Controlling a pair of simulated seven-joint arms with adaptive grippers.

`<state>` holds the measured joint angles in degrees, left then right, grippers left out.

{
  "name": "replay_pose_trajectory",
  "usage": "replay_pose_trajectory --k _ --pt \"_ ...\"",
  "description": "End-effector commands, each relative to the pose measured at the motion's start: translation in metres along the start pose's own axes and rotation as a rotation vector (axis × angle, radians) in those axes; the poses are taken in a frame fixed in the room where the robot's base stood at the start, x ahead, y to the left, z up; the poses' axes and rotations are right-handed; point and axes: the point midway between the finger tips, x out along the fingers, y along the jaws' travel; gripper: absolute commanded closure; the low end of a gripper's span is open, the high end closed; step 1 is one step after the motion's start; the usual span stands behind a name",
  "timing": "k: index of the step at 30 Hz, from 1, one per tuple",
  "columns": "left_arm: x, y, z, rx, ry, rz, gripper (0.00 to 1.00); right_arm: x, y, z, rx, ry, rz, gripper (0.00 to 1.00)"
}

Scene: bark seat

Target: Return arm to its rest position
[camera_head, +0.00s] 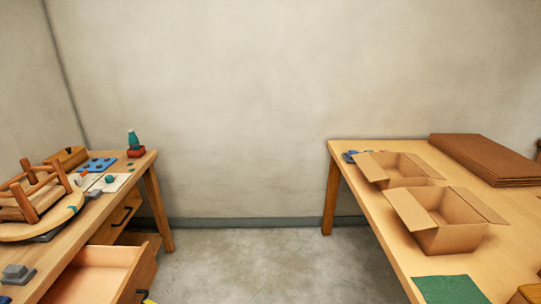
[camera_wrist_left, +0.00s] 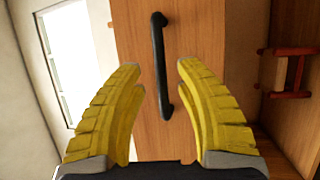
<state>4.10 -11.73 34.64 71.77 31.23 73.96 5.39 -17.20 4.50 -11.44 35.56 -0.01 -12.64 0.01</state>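My left gripper (camera_wrist_left: 160,82) is open in the left wrist view, its two yellow ribbed fingers spread apart and empty. A black bar handle (camera_wrist_left: 159,50) on a wooden front (camera_wrist_left: 205,35) stands beyond and between the fingertips; I cannot tell the exact distance. In the head view a small bit of yellow, likely a fingertip of this gripper, shows at the bottom edge beside the front of a pulled-out wooden drawer (camera_head: 97,268). The rest of the left arm is hidden. My right gripper is not in view.
The right table holds open cardboard boxes (camera_head: 438,238), brown sheets (camera_head: 490,158) and a green mat (camera_head: 449,290). The floor (camera_head: 270,262) between is clear.

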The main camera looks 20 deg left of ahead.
Motion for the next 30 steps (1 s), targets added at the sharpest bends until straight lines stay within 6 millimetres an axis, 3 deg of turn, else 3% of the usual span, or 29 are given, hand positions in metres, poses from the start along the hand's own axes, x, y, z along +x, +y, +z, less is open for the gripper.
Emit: replay_pose_trajectory --k 14,20,25,30 --pt "0.018 -0.001 0.004 0.000 -0.005 -0.013 0.66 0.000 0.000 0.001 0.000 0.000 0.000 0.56" --pt "0.014 -0.004 0.034 0.100 -0.135 -0.007 0.66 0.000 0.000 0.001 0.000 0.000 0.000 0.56" --pt "-0.030 -0.025 0.107 0.318 -0.453 0.020 0.66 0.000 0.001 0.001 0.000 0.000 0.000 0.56" --pt "-0.107 -0.072 0.160 0.588 -0.821 0.080 0.66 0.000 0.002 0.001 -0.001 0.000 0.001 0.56"
